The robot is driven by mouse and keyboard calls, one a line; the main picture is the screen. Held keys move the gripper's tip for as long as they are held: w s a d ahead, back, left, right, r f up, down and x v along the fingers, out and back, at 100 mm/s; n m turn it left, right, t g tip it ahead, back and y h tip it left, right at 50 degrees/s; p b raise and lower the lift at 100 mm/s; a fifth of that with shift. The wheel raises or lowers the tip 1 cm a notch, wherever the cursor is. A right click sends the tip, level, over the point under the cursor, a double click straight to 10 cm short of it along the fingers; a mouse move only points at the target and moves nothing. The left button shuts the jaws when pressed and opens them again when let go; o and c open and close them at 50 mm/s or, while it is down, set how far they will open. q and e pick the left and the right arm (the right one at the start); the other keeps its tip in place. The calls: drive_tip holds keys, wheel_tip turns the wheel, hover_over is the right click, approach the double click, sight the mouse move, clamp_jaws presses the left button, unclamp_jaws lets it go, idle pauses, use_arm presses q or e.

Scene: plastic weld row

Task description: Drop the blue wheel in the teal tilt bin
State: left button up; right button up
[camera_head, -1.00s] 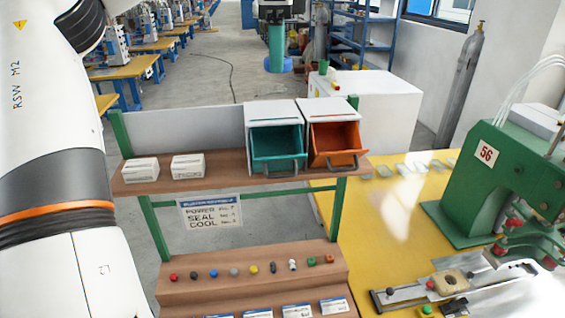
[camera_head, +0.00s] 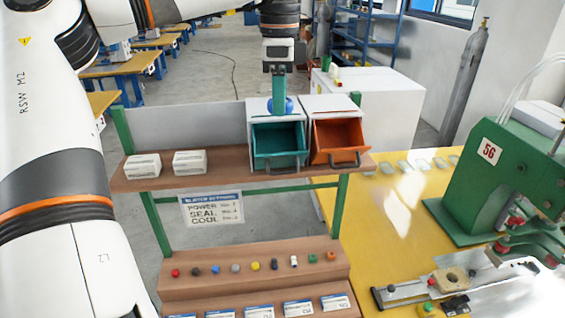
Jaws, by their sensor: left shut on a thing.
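The teal tilt bin (camera_head: 262,146) sits tipped open in a white housing on the upper shelf of the rack, with its mouth facing me. My left gripper (camera_head: 279,108) hangs down from the top with its teal fingers shut on the blue wheel (camera_head: 290,104). The fingers hide part of the wheel. In the picture the wheel overlaps the rear top of the teal bin's housing; whether it touches the housing I cannot tell. My right gripper is out of view.
An orange tilt bin (camera_head: 335,135) stands right beside the teal one. Two white boxes (camera_head: 190,162) sit on the shelf's left. Several small coloured knobs line the lower step (camera_head: 215,285). A green machine (camera_head: 500,170) stands on the yellow table (camera_head: 385,240) at right.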

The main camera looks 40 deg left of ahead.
use_arm(q)
drive_tip(key=shift+f, duration=0.2)
drive_tip(key=shift+f, duration=0.65)
drive_tip(key=o, duration=1)
drive_tip(key=shift+o, duration=0.2)
wheel_tip(320, 180, up, 12)
drive_tip(key=shift+b, duration=0.45)
